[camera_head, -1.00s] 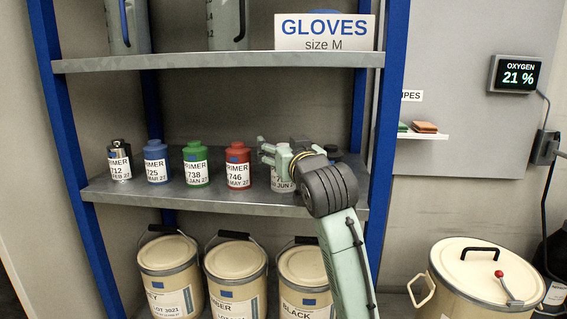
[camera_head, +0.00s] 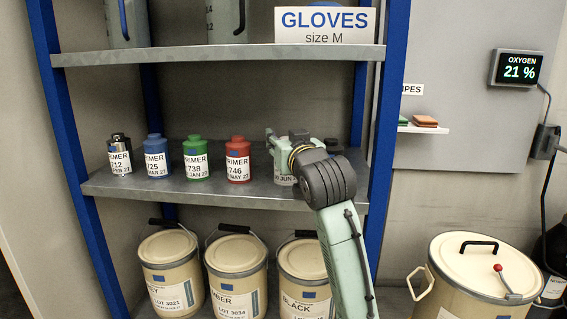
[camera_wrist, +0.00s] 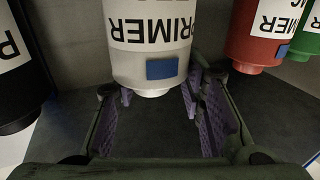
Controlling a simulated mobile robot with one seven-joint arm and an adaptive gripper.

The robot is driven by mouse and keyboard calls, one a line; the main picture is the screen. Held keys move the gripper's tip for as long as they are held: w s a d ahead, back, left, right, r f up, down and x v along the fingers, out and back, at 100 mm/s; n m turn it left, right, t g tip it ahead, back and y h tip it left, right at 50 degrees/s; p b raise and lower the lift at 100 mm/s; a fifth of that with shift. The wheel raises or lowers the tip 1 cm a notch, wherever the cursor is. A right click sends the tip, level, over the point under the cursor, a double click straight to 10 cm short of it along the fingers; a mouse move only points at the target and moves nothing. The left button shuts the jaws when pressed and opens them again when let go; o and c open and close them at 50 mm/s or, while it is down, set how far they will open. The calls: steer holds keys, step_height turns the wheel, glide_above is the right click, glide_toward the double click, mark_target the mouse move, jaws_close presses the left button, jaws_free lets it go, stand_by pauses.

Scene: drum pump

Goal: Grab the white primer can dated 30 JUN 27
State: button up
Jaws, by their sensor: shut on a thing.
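The white primer can (camera_head: 284,170) is at the right of the middle shelf, partly hidden by my gripper (camera_head: 288,142). Part of its label shows and reads "JUN"; the full date is not legible. Its base looks level with the shelf, and I see no clear gap. In the wrist view, which is upside down, the white can (camera_wrist: 150,50) with a PRIMER label and blue patch sits between the purple-padded fingers of my gripper (camera_wrist: 158,92). My gripper is shut on it.
A red can (camera_head: 237,161), green can (camera_head: 195,163), blue can (camera_head: 156,160) and silver can (camera_head: 119,157) stand left along the shelf. A black can (camera_wrist: 18,75) is close on the other side. The upper shelf (camera_head: 200,55) is above; large pails (camera_head: 235,255) stand below.

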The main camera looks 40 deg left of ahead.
jaws_close()
steer(key=shift+r, duration=0.1)
stand_by(0.5)
